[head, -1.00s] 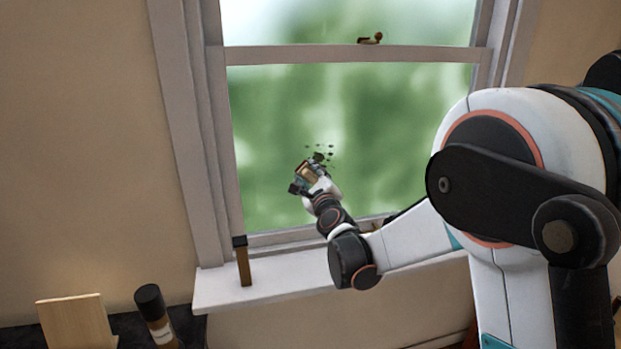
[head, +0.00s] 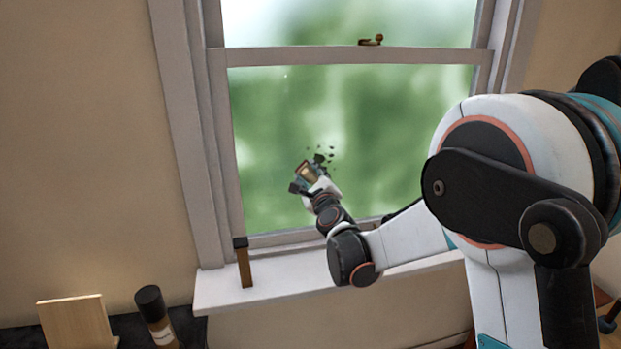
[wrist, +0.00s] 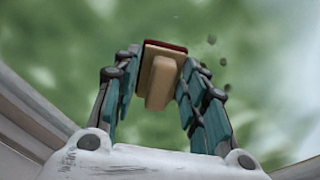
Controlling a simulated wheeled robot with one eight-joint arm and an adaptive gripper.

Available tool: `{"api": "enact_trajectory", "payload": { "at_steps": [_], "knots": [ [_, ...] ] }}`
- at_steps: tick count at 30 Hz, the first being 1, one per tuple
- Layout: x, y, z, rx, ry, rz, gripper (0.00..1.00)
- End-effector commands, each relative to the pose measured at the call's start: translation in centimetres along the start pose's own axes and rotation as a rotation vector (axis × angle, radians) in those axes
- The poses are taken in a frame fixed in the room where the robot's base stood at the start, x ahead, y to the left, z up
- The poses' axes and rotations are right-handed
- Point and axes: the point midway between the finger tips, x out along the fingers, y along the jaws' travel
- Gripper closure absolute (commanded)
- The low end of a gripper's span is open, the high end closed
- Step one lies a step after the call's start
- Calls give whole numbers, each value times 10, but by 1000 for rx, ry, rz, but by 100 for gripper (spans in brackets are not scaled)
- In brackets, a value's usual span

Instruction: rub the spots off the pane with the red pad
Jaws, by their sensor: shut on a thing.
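My gripper (head: 306,178) is in front of the lower window pane (head: 400,130), left of its middle. Its fingers (wrist: 160,85) are closed around the tan handle (wrist: 162,82) of the red pad (wrist: 168,46). The red face points at the glass; I cannot tell whether it touches. In the head view the pad (head: 308,172) shows mostly its tan handle. Several small dark spots (head: 331,149) lie on the pane just above and right of the pad. Some dark spots (wrist: 212,40) also show right of the pad in the wrist view. The gripper may hide others.
The window frame (head: 215,150) bounds the pane, with a rail (head: 350,55) above. A brown, dark-topped upright piece (head: 243,265) stands on the sill (head: 215,290). A wooden board (head: 75,322) and a dark-capped cylinder (head: 155,315) are at lower left. The pane's right side is clear.

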Motion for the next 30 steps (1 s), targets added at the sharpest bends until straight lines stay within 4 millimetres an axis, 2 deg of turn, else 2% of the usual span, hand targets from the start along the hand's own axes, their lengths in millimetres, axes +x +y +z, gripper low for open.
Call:
{"api": "enact_trajectory", "payload": {
  "at_steps": [19,30],
  "knots": [
    [9,-1,0,0,0,0,80],
    [8,-14,14,-1,0,0,80]
  ]
}}
